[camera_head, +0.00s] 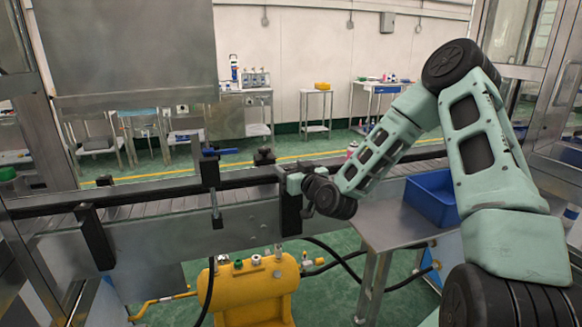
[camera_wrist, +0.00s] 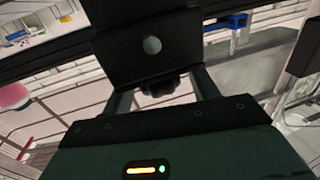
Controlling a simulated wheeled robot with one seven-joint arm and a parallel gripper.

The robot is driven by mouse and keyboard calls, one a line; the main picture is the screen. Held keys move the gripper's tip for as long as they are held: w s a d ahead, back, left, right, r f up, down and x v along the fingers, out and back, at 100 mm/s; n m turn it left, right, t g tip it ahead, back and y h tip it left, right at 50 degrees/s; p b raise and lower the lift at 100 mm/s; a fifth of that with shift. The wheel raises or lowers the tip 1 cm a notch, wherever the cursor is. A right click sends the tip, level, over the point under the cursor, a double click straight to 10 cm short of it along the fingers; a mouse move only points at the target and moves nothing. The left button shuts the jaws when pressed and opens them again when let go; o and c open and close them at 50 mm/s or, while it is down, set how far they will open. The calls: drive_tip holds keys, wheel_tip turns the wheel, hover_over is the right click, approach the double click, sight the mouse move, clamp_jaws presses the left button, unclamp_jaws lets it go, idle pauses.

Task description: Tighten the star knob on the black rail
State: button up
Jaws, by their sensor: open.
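The black rail (camera_head: 140,190) runs across the head view above the conveyor side. My gripper (camera_head: 283,180) is at the rail, beside a black upright bracket (camera_head: 290,215). In the wrist view, the bracket's plate (camera_wrist: 135,25) with a round hole fills the upper middle. Below the hole sits a small dark knob (camera_wrist: 160,87), likely the star knob; its lobes are hard to make out. My open gripper (camera_wrist: 163,92) has one finger on each side of this knob. Contact cannot be told. In the head view my gripper and wrist hide the knob.
A yellow tank (camera_head: 252,288) with hoses stands below. A blue bin (camera_head: 432,198) sits on a metal table (camera_head: 385,228) at right.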

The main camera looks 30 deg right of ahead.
drive_tip(key=shift+w, duration=0.1)
drive_tip(key=c, duration=1)
drive_tip(key=shift+a+h, duration=0.1)
drive_tip(key=shift+h, duration=0.2)
drive_tip(key=m+h+b, duration=0.1)
drive_tip(key=m+h, duration=0.1)
drive_tip(key=m+g+h+b, duration=0.1)
drive_tip(key=h, duration=0.2)
drive_tip(key=shift+a+m+g+b, duration=0.1)
drive_tip(key=shift+m+g+b, duration=0.2)
drive_tip(key=shift+m, duration=0.1)
drive_tip(key=m+g+h+b, duration=0.1)
drive_tip(key=m+g+h, duration=0.3)
drive_tip(key=h, duration=0.2)
drive_tip(key=shift+m+b, duration=0.3)
drive_tip(key=shift+b, duration=0.1)
drive_tip(key=m+g+h, duration=0.3)
drive_tip(key=g, duration=0.1)
drive_tip(key=shift+m+g+b, duration=0.3)
drive_tip(key=shift+g, duration=0.1)
drive_tip(key=shift+d+m+g+h, duration=0.15)
drive_tip(key=shift+m+g+h, duration=0.3)
drive_tip(key=shift+m+g, duration=0.95)
drive_tip(key=shift+d+m+g+h, duration=0.1)
drive_tip(key=shift+m+g+h, duration=0.55)
drive_tip(key=shift+g, duration=1.25)
drive_tip(key=shift+m, duration=0.25)
